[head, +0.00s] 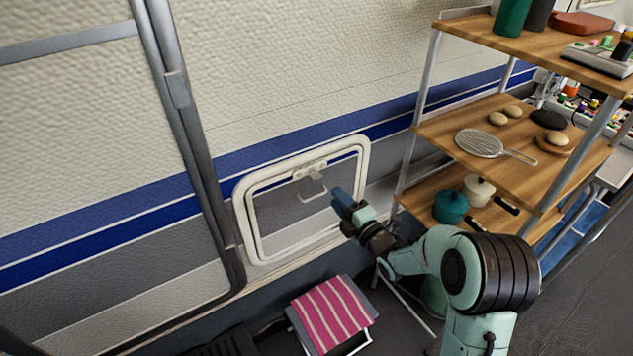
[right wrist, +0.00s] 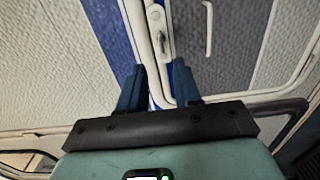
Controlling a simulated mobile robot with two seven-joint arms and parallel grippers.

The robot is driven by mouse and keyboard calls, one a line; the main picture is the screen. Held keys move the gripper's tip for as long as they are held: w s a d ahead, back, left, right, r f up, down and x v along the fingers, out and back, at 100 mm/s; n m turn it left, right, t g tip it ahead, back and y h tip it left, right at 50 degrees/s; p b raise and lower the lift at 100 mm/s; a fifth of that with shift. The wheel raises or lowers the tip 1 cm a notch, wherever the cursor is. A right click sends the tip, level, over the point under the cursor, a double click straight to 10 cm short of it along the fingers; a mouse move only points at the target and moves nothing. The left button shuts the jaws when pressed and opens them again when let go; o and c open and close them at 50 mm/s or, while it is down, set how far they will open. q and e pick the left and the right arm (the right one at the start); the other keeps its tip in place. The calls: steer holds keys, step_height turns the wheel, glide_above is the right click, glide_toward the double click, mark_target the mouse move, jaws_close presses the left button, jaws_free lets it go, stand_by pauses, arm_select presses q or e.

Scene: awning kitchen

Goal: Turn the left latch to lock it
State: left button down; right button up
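A white-framed hatch (head: 243,219) with a grey panel is set in the camper wall. A small pale latch (head: 310,171) sits at the middle of its top edge, with a thin handle (head: 313,190) below it. In the right wrist view the latch (right wrist: 158,32) is an elongated piece on the frame, beyond the fingertips and roughly in line with the gap between them. My right gripper (head: 342,197) is in front of the hatch's right side, to the right of the latch. Its blue fingers (right wrist: 160,70) are apart and empty. Whether they touch the frame is unclear. My left gripper is not in view.
A stool with a pink striped cloth (head: 330,312) is below the hatch. A dark metal awning post (head: 196,140) runs up the wall at the left.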

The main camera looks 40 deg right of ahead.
glide_toward(310, 170)
steer(key=w, duration=0.3)
steer(key=w+d, duration=0.1)
steer(key=w, duration=0.1)
steer(key=shift+w+f, duration=0.2)
steer(key=shift+f, duration=0.1)
jaws_close()
